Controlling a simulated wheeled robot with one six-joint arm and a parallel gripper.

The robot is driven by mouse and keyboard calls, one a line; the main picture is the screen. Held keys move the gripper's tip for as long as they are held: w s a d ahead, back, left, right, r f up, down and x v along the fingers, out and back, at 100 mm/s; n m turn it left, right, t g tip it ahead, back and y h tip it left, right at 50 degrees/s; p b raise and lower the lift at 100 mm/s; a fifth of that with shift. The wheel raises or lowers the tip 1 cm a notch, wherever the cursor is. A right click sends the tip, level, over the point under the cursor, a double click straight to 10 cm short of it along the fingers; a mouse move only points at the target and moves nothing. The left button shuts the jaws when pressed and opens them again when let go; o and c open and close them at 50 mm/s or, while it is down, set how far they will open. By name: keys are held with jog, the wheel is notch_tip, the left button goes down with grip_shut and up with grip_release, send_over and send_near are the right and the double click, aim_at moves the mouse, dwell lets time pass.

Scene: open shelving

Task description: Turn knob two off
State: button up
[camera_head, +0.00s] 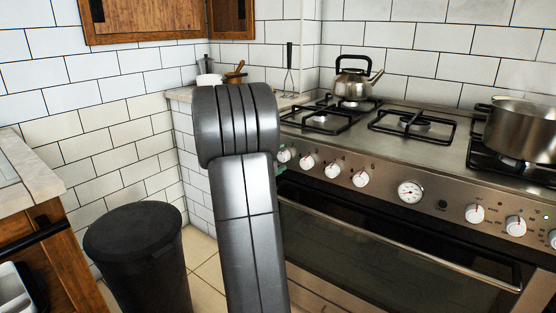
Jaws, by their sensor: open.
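The stove (430,145) has a steel front panel with a row of white knobs. Counting from the left, the first knob (284,155) is close beside my arm, and the second knob (307,162) is just right of it, in clear view. The third knob (333,168) and another knob (361,178) follow. The knobs carry small red marks; the second knob's exact setting is too small to read. My dark grey arm rises through the middle of the view. My gripper is hidden behind it; a small greenish bit at the arm's right edge is unclear.
A round gauge (410,191) and more knobs (474,213) continue right. The oven handle (400,246) runs below. A kettle (354,80) and a steaming pot (520,128) stand on the stove. A black bin (140,255) and a counter (30,185) are at left.

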jog(key=f+p+v, duration=0.1)
jog(key=p+v, duration=0.2)
jog(key=v, duration=1)
jog(key=shift+s+a+r, duration=0.25)
jog(key=shift+s+r, duration=0.05)
jog(key=shift+r, duration=0.2)
jog(key=shift+w, duration=0.1)
jog(key=b+x, duration=0.2)
jog(key=x, duration=1)
jog(key=shift+d+f+b, duration=0.15)
jog(key=shift+b, duration=0.25)
jog(key=shift+x, duration=0.8)
